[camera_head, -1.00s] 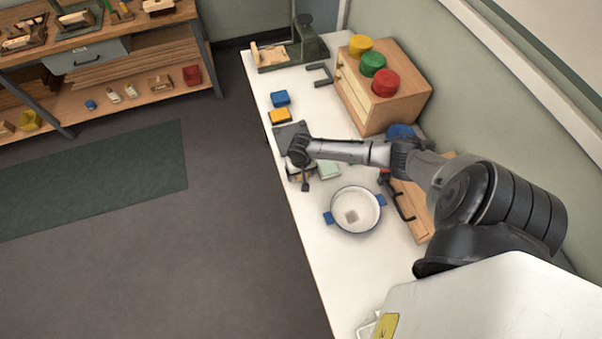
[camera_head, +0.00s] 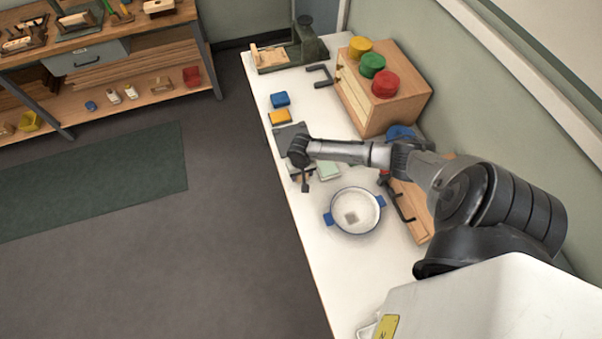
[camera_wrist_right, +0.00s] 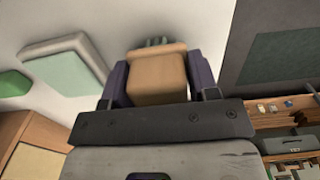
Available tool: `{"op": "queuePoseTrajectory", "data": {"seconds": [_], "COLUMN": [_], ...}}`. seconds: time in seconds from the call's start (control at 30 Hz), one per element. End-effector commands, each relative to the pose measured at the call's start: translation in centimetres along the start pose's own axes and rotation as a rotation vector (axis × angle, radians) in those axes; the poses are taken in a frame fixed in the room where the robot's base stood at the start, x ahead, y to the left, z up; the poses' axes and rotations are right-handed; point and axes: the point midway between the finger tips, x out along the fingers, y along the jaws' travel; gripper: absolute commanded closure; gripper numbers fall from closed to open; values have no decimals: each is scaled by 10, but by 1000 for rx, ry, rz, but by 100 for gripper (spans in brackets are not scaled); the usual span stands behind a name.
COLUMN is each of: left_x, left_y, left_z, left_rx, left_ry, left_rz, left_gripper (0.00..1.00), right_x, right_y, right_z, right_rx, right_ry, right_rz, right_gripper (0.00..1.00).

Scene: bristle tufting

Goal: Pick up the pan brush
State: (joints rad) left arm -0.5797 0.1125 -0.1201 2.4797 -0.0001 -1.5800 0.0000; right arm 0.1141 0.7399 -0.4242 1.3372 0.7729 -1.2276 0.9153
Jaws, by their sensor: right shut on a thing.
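The pan brush (camera_wrist_right: 157,78), a tan wooden block with dark green bristles at its far end, shows in the right wrist view. My right gripper (camera_wrist_right: 158,70) is shut on it, with a dark purple finger on each side of the wood. In the head view the right gripper (camera_head: 305,182) hangs over the white bench, left of the white pan with blue handles (camera_head: 355,211). The brush is too small and covered to make out there. I cannot tell whether the bristles touch anything. My left gripper is not in view.
A pale green block (camera_head: 328,170) lies right beside the gripper. A wooden box (camera_head: 385,100) with coloured knobs stands along the wall. Bare bench (camera_head: 340,275) lies in front of the pan.

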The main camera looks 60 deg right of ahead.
Motion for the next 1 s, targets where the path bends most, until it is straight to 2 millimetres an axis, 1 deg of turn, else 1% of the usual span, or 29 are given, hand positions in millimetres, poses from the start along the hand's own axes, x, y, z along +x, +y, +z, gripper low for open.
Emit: {"op": "queuePoseTrajectory", "data": {"seconds": [0.17,0.27,0.3,0.5,0.7,0.9,1.0], "left_x": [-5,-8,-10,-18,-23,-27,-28], "left_y": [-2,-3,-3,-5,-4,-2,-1], "left_z": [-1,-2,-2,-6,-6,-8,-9], "left_rx": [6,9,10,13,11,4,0], "left_ry": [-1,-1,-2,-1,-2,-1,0], "left_rz": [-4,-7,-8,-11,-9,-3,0], "left_gripper": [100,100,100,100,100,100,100], "right_x": [-20,-40,-44,-68,-86,-98,-102], "right_y": [0,0,8,43,70,86,92], "right_z": [-1,-1,4,28,46,57,61], "right_rx": [-1,-1,-1,-3,-1,0,1], "right_ry": [3,4,1,0,-1,0,-1], "right_rz": [-1,-1,4,5,4,2,1], "right_gripper": [74,74,74,74,74,74,74]}}
